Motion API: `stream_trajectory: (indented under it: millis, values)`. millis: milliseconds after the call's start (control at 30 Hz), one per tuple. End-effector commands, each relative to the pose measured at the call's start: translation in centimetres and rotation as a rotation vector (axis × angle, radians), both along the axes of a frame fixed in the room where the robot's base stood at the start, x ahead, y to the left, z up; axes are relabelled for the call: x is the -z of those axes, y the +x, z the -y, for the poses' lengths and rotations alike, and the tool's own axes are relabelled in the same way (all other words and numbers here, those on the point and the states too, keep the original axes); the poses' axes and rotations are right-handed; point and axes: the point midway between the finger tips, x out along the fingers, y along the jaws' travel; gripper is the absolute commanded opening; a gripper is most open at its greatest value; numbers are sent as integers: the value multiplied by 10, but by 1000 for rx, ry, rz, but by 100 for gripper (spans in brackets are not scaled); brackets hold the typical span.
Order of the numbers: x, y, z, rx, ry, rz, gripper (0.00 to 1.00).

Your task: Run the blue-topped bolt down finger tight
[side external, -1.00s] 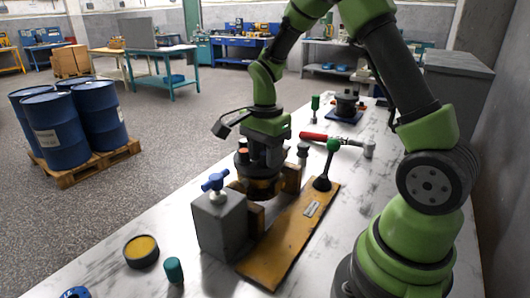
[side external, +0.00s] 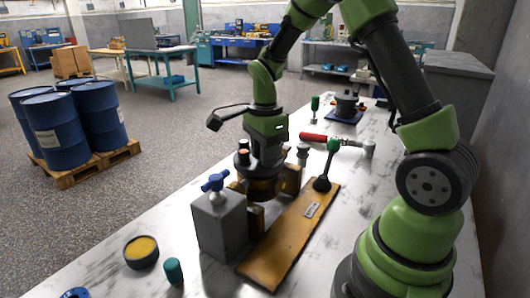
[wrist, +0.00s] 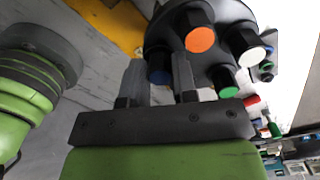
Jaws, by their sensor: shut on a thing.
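The dark round hydraulic motor (side external: 262,186) sits upright in the fixture on the bench. It also shows in the wrist view (wrist: 222,15). The blue-topped bolt (wrist: 159,76) stands at the motor's edge, between the two fingers of my gripper (wrist: 157,82). My gripper is shut on it. In the side view my gripper (side external: 267,160) points down over the motor, and the blue top is hidden there. An orange-topped bolt (wrist: 201,39), a white-topped bolt (wrist: 250,46) and a green-topped bolt (wrist: 224,82) stand around the motor close to my fingers.
A red-handled tool (side external: 320,138) lies behind. A yellow-filled tin (side external: 141,252) and a green-blue cylinder (side external: 173,271) stand in front.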

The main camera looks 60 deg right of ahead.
Motion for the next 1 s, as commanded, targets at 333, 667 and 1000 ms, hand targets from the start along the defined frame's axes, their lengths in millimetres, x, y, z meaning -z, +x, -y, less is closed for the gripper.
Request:
stream_trajectory:
  millis: [333,667,1000]
  values:
    - [0,0,0,53,0,0,11]
    - [0,0,0,366,0,0,11]
    - [0,0,0,460,0,0,11]
